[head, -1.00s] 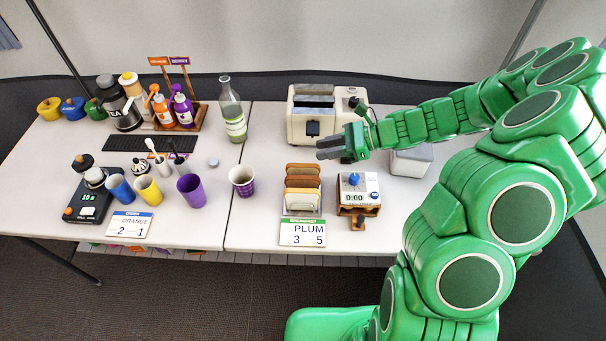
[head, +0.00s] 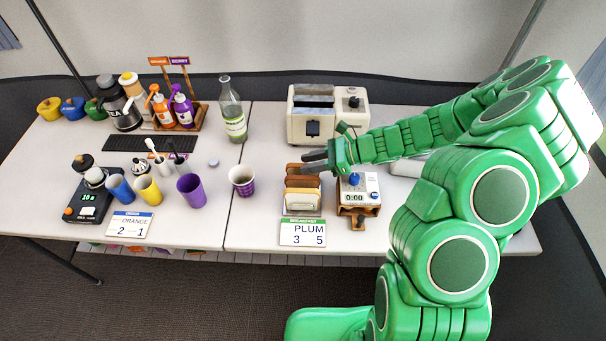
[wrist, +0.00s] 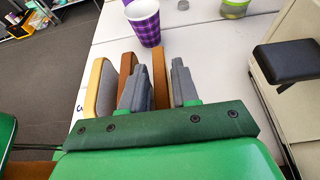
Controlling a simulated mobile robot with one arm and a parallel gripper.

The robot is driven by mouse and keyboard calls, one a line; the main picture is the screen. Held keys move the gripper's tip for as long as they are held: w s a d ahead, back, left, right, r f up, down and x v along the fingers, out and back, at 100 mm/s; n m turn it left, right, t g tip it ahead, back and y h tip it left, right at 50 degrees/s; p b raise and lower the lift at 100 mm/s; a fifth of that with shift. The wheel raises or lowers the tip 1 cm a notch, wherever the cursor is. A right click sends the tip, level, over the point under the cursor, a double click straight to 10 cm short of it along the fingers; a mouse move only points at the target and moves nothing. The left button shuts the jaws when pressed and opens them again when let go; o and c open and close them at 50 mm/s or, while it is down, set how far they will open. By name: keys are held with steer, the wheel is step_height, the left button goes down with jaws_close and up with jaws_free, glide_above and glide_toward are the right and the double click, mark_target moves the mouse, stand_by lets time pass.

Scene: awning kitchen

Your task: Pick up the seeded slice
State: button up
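Several bread slices stand upright in a rack in front of the toaster: a pale front slice (head: 302,197), a brown slice behind it (head: 301,183) and another brown slice at the back. Seeds are too small to make out, so I cannot tell which slice is the seeded one. My gripper (head: 308,161) is at the back end of the rack, open. In the wrist view my gripper (wrist: 158,66) has its fingers apart, with the rear brown slice (wrist: 159,72) showing between them. I cannot tell whether they touch it. The pale slice (wrist: 98,88) is further left.
The toaster (head: 300,128) stands behind the rack. A timer box (head: 372,186) is close on the right. Table between rack and cup is clear.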

mark_target(299, 165)
steer(key=shift+x, duration=1.75)
steer(key=shift+c, duration=0.3)
steer(key=c, duration=0.4)
steer(key=shift+r, duration=0.15)
steer(key=shift+r, duration=4.85)
